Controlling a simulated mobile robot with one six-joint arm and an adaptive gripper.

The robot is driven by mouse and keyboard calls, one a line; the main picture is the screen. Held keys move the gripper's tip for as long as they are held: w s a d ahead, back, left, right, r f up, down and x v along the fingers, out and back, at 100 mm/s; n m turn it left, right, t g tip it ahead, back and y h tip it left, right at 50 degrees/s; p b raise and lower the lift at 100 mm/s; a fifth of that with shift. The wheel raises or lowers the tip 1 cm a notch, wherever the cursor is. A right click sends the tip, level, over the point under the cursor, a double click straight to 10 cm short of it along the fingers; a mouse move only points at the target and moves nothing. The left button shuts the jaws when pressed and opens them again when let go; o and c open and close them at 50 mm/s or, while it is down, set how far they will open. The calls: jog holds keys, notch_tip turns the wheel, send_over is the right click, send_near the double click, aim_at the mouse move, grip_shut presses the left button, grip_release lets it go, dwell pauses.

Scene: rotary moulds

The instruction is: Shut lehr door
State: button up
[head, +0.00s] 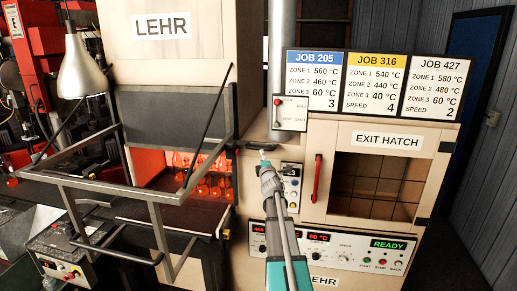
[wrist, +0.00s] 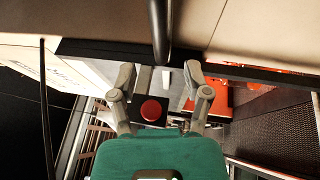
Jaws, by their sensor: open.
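The lehr (head: 162,58) stands at centre left in the head view. Its dark grey door panel (head: 170,115) hangs above an opening, where glowing orange bottles (head: 212,182) show. A small plate (head: 292,112) right of the opening carries a red-knobbed lever (head: 277,102), with the knob near the top. My gripper (head: 265,160) is below this plate, in front of the lehr's front. In the wrist view, my gripper (wrist: 160,78) has its fingers apart and empty. A dark bar (wrist: 160,30) lies just beyond the fingertips; I cannot tell which part it is.
A metal frame (head: 75,215) juts out before the opening at left. The exit hatch (head: 378,190) with a red handle (head: 317,178) is at right, above a control panel (head: 330,252). Three job cards (head: 375,80) stand on top. A lamp (head: 83,68) hangs upper left.

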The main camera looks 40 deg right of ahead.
aim_at(259, 149)
jog(key=p+x, duration=0.1)
jog(key=x, duration=0.6)
jog(key=shift+w+d, duration=0.15)
jog(key=shift+w, duration=0.1)
jog(key=shift+c, duration=0.2)
grip_shut()
